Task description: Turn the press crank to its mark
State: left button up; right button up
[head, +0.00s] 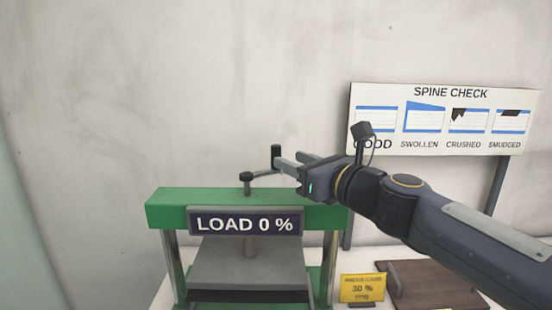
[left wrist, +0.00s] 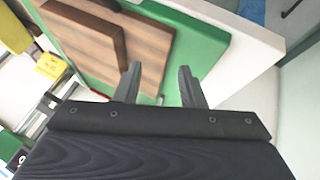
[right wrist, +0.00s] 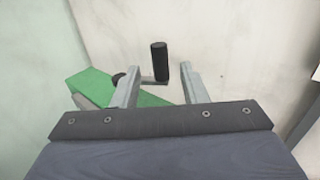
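The green press (head: 170,210) stands on the table with a sign (head: 245,221) reading LOAD 0 %. Its crank (head: 247,178) is on top, with an upright black handle (head: 276,155) at the arm's right end. My right gripper (head: 285,162) is open beside the handle, coming from the right. In the right wrist view the black handle (right wrist: 160,61) stands beyond and between the open fingertips (right wrist: 158,78); I cannot tell whether they touch it. My left gripper (left wrist: 160,80) shows only in its wrist view, open and empty, near a green surface and brown boards (left wrist: 120,45).
A yellow card (head: 362,288) reading 30 % stands right of the press, beside a brown board (head: 430,284). A SPINE CHECK sign (head: 448,118) on posts stands behind my right arm. The wall behind the press is bare.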

aim_at(276, 169)
jog(key=x, duration=0.6)
jog(key=shift+w+a, duration=0.1)
jog(key=shift+c, duration=0.2)
grip_shut()
